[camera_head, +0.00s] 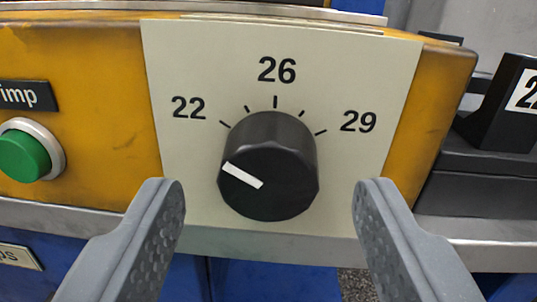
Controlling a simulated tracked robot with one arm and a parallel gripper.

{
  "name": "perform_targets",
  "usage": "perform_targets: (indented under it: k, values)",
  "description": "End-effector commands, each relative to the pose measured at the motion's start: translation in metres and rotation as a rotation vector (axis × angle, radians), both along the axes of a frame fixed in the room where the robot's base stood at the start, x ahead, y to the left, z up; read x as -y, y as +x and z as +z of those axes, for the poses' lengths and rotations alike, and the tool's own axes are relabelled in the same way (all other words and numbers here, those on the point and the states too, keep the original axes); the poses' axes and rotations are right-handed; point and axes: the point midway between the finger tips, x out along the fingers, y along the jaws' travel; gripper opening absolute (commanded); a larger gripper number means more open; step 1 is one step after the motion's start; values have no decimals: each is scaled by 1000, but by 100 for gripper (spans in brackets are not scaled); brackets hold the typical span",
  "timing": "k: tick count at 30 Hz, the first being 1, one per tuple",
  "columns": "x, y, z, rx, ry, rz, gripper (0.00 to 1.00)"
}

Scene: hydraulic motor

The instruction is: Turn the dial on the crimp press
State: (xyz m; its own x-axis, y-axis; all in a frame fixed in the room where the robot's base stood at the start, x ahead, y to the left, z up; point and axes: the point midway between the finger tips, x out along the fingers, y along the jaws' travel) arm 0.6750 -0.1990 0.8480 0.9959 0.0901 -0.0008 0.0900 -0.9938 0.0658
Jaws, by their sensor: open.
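The black dial (272,180) sits in the middle of the head camera view on a cream plate (385,80). The plate is marked 22, 26 and 29 with short tick lines. The dial's white pointer line (242,176) lies on its left side and slants up to the left, below the 22 mark. My gripper (268,190) is open, with one grey finger to the left of the dial and one to the right. Clear gaps show between both fingers and the dial, and nothing is held. How far the fingertips are from the plate is hard to tell.
The plate is on a yellow panel (85,85) of the press. A green button (24,155) with a label ending "imp" is at the left. Black blocks (500,110) with a partly cut-off number stand at the right. A grey ledge and blue body lie below.

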Motion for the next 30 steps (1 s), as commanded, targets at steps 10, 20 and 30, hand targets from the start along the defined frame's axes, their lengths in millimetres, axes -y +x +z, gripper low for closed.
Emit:
perform_targets:
  k: [10, 20, 30]
  values:
    - [-1, 8, 0, 0, 0, 0, 54]
    - [5, 8, 0, 0, -1, -2, 10]
    - [0, 8, 3, -2, 61, -3, 10]
